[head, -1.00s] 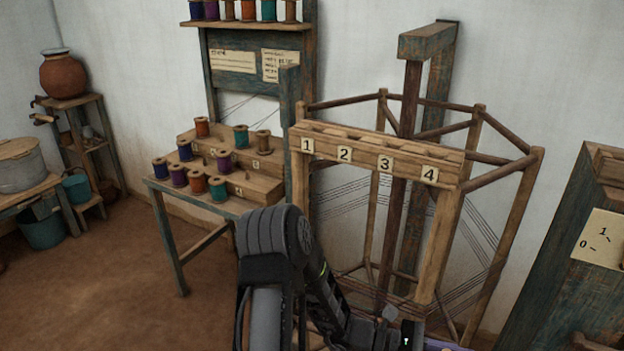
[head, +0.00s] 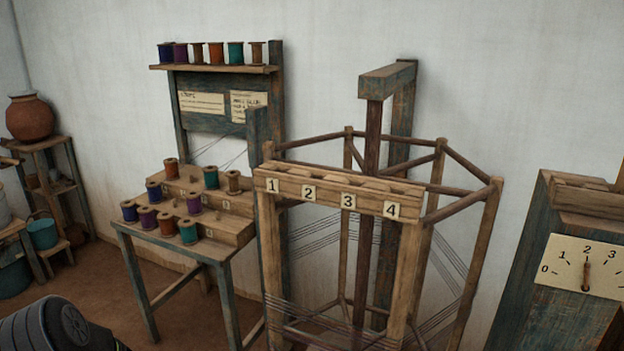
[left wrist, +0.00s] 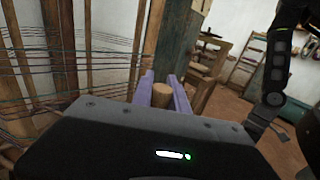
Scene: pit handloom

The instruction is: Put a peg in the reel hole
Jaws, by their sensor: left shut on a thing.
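The reel is a six-sided wooden frame (head: 440,192) of posts and rails with strung threads. A beam (head: 330,190) with plates 1 to 4 and notches along its top runs across its front. I cannot make out a peg hole in it. In the left wrist view my left gripper (left wrist: 162,84) has its purple fingers shut on a short brown wooden peg (left wrist: 161,95), whose round end shows between them. Dark threads and wooden posts stand to the left of these fingers. My left gripper is outside the head view. My right gripper is not seen.
A table (head: 167,233) with stepped racks of coloured spools stands left of the reel, below a spool shelf (head: 215,69). A blue-green post with a dial plate (head: 587,268) stands at right. Open floor (head: 98,285) lies at front left.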

